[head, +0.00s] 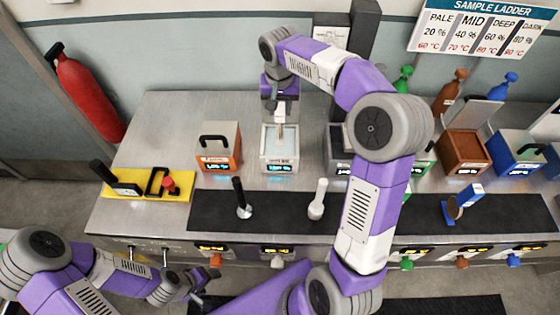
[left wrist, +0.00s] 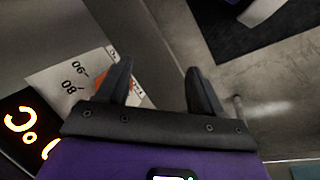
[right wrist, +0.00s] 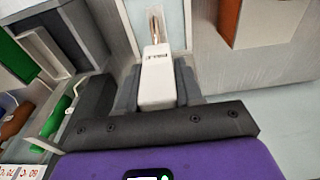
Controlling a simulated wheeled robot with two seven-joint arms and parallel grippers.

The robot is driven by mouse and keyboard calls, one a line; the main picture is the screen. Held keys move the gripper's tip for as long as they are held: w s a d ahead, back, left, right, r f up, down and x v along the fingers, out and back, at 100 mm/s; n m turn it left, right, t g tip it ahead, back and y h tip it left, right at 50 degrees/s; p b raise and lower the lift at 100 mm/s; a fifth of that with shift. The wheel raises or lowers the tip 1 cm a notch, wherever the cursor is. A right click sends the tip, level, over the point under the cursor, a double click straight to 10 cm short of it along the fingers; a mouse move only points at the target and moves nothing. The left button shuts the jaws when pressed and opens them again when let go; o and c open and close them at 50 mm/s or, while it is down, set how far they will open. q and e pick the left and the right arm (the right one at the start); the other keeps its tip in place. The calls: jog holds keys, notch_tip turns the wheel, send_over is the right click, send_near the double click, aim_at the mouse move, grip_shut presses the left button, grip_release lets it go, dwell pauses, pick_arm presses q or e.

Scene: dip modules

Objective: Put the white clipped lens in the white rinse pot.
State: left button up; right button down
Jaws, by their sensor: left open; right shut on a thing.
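My right gripper (head: 281,108) hangs over the back part of the white pot (head: 281,168), which holds pale blue liquid. In the right wrist view this gripper (right wrist: 156,85) is shut on the white clip of the white clipped lens (right wrist: 156,80), labelled "PALE". A narrow brownish part points away from the clip over the pot (right wrist: 135,15). I cannot tell whether its tip touches the liquid. My left gripper (head: 195,288) is low at the front left, away from the pot. In the left wrist view it (left wrist: 158,85) is open and empty.
An orange pot (head: 218,158) stands left of the white pot; brown (head: 464,150) and blue (head: 515,150) pots stand right. A dark mat (head: 275,222) in front holds a black-handled tool (head: 240,198), a white-handled tool (head: 318,198) and a blue clip (head: 470,194). A yellow tray (head: 180,190) lies left.

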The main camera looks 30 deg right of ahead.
aim_at(280, 131)
notch_tip(280, 131, down, 10)
jog(key=shift+f+b, duration=0.15)
jog(key=shift+b, duration=1.1)
jog(key=shift+f, duration=0.15)
jog(key=c, duration=0.7)
grip_release()
jog(key=shift+c, duration=0.2)
